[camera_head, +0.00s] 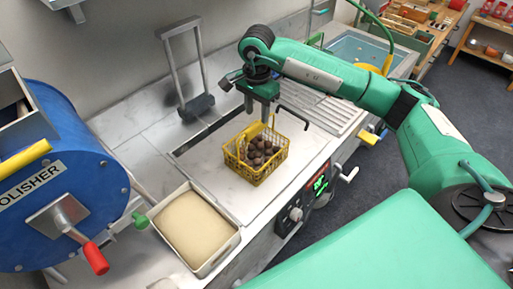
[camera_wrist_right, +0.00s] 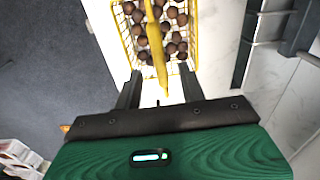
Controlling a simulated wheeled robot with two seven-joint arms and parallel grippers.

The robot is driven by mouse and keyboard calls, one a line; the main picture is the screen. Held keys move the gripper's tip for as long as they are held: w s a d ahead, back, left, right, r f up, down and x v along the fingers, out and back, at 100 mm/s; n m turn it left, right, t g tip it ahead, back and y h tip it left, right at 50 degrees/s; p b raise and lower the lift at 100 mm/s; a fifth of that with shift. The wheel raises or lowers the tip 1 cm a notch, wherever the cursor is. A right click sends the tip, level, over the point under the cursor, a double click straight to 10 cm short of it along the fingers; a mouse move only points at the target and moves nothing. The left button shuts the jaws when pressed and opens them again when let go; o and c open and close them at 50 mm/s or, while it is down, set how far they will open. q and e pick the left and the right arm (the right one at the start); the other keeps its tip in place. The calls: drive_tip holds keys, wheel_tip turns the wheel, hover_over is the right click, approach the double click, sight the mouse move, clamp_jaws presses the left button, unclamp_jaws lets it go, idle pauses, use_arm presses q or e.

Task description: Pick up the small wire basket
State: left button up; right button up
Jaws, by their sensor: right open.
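The small wire basket (camera_head: 243,165) is yellow and holds several brown chestnuts (camera_head: 262,150). It stands upright on the pale worktop in the middle of the head view. My right gripper (camera_head: 262,112) is right above the basket, pointing down. In the right wrist view the basket (camera_wrist_right: 192,55) is at the top, with its yellow handle (camera_wrist_right: 157,45) running down the middle toward the gap between my right fingers (camera_wrist_right: 158,92). The fingers are apart, with the handle's near part between or just beyond them; I cannot tell the depth. My left gripper does not show.
A tray of tan material (camera_head: 196,226) stands on the front left of the worktop. A blue polisher drum (camera_head: 70,180) with a red-handled crank is at the left. A grey metal frame (camera_head: 183,70) stands behind. A sink (camera_head: 355,50) is at the back right.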

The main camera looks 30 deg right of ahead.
sight(257, 123)
wheel_tip(257, 123, down, 4)
drive_tip(key=shift+f+p, duration=0.25)
drive_tip(key=shift+p, duration=0.25)
wheel_tip(257, 123, down, 4)
drive_tip(key=p, duration=0.3)
drive_tip(key=shift+s+a+f, duration=0.1)
drive_tip(key=shift+s+f, duration=0.05)
drive_tip(key=shift+f, duration=0.5)
clamp_jaws()
